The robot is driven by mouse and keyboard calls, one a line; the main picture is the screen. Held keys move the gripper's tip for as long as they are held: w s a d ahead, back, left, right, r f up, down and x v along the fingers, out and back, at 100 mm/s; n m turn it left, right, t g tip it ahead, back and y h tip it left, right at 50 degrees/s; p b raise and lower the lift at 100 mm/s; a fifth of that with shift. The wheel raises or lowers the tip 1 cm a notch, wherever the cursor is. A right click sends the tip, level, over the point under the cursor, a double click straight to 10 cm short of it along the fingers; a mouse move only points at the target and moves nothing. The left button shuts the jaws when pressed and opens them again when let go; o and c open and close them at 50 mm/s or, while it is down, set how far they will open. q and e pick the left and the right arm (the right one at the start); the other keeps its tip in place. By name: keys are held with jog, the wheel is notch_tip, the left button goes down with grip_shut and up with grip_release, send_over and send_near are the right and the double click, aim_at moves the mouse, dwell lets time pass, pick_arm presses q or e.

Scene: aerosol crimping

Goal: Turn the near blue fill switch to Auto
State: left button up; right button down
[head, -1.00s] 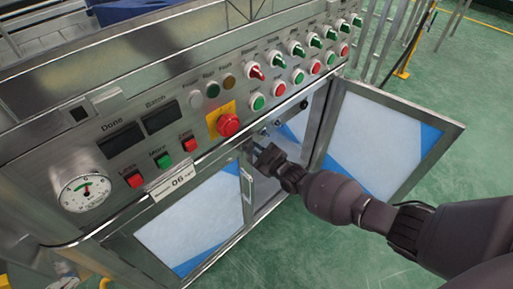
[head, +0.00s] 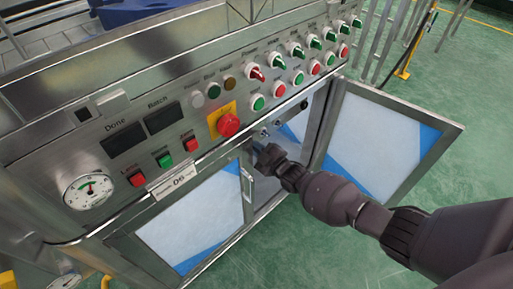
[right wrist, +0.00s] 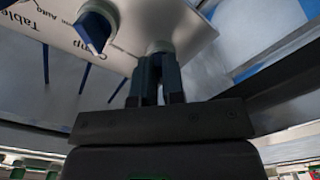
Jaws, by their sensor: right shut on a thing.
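In the head view my right gripper (head: 266,152) reaches into the open cabinet below the front panel, and its tips are hard to see there. In the right wrist view the gripper (right wrist: 156,62) is shut at a switch with a round pale base (right wrist: 160,46). The fingers hide its knob. Another blue switch (right wrist: 95,30) with a pale base sits to the left, apart from the fingers. Which switch is the fill one cannot be read. My left gripper is not in view.
The right cabinet door (head: 385,140) stands open to the right of my forearm. The left door (head: 195,225) has a handle close to my gripper. Above are a red emergency button (head: 228,125) and rows of red and green controls.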

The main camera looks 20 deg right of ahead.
jog(key=c, duration=1.2)
grip_release()
pick_arm(q)
jog(key=p, duration=0.1)
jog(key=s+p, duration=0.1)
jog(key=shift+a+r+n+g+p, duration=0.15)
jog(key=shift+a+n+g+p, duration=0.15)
jog(key=shift+p, duration=0.1)
pick_arm(e)
jog(key=v, duration=1)
jog(key=shift+s+d, duration=0.15)
jog(key=shift+s, duration=0.25)
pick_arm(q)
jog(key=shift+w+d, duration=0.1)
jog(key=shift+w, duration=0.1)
pick_arm(e)
jog(key=shift+s, duration=0.1)
